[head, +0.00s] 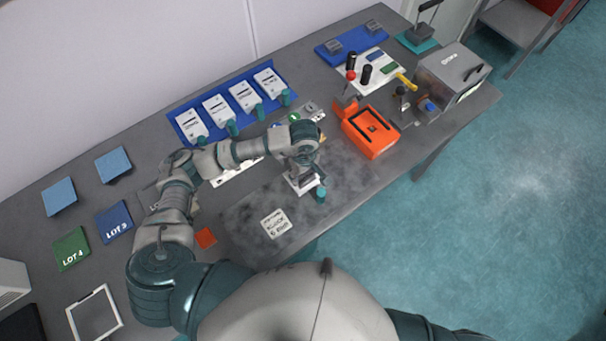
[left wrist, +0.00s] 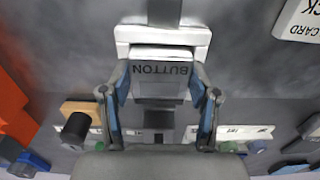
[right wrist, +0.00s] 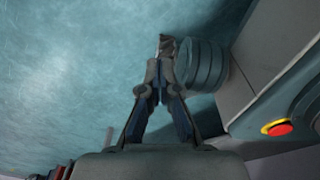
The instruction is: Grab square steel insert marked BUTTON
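The grey steel insert marked BUTTON (left wrist: 160,72) sits on a small white holder (left wrist: 205,36) in the left wrist view. My left gripper (left wrist: 160,82) has one finger on each side of the insert. The pads are at or very close to its sides; I cannot tell whether they press on it. In the head view my left gripper (head: 303,178) is low over the white holder (head: 290,180) on the table, and the arm hides most of the insert. My right gripper (right wrist: 160,50) is shut with nothing visible between its fingers, off the table over the teal floor.
A white printed card (head: 275,223) lies in front of the holder. An orange device (head: 372,148) stands to the right, and a grey box (head: 455,72) beyond it. A blue tray with white cards (head: 245,95) lies behind. LOT mats (head: 114,222) lie left.

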